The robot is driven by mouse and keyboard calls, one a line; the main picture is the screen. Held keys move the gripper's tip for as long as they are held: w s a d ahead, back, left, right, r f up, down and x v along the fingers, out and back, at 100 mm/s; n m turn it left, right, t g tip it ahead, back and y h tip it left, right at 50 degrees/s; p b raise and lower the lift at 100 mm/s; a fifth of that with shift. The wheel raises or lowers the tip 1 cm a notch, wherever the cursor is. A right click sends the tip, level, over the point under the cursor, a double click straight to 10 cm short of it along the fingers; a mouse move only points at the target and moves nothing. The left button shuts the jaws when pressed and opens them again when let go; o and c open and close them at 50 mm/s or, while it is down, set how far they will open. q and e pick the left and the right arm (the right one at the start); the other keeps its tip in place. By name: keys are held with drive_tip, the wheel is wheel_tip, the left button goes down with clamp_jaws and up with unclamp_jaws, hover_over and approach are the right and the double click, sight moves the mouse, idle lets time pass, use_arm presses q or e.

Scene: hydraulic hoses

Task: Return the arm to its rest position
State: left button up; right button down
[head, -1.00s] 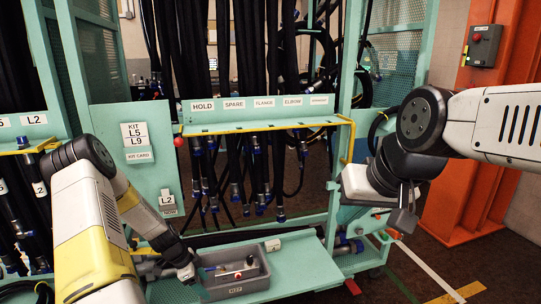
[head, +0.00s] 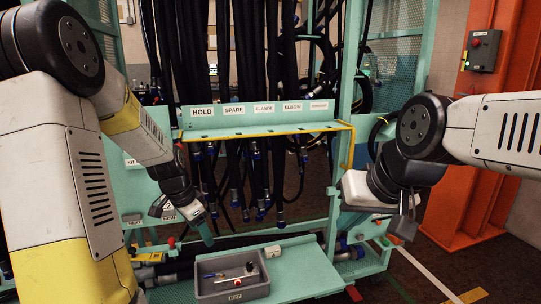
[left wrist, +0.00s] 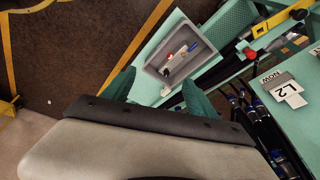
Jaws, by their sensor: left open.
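My left gripper (head: 182,218) hangs in front of the teal hose rack, above and left of the grey kit tray (head: 262,290). Its two green fingers are apart with nothing between them; they also show in the left wrist view (left wrist: 157,98). In that view the tray (left wrist: 152,70) lies beyond the fingertips, clear of them. My left arm fills the left side of the head view, with its elbow raised. My right gripper (head: 404,222) is at the right, in front of the rack's right post; its fingers are too unclear to judge.
The tray holds a few small parts and sits on a teal shelf (head: 310,268). Black hoses hang behind the labelled rail (head: 262,116). An L2 tag (left wrist: 290,88) shows in the left wrist view. An orange column (head: 480,130) stands at the right.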

use_arm(q)
drive_tip(key=s+d+r+n+t, duration=0.1)
drive_tip(key=s+d+r+n, duration=0.2)
drive_tip(key=s+r, duration=0.6)
drive_tip(key=s+d+r+n+t, duration=0.2)
drive_tip(key=s+r+n, duration=0.3)
drive_tip(key=s+r, duration=0.4)
drive_tip(key=shift+s+d+t, duration=0.3)
drive_tip(key=shift+s+d, duration=0.15)
drive_tip(key=shift+s, duration=0.4)
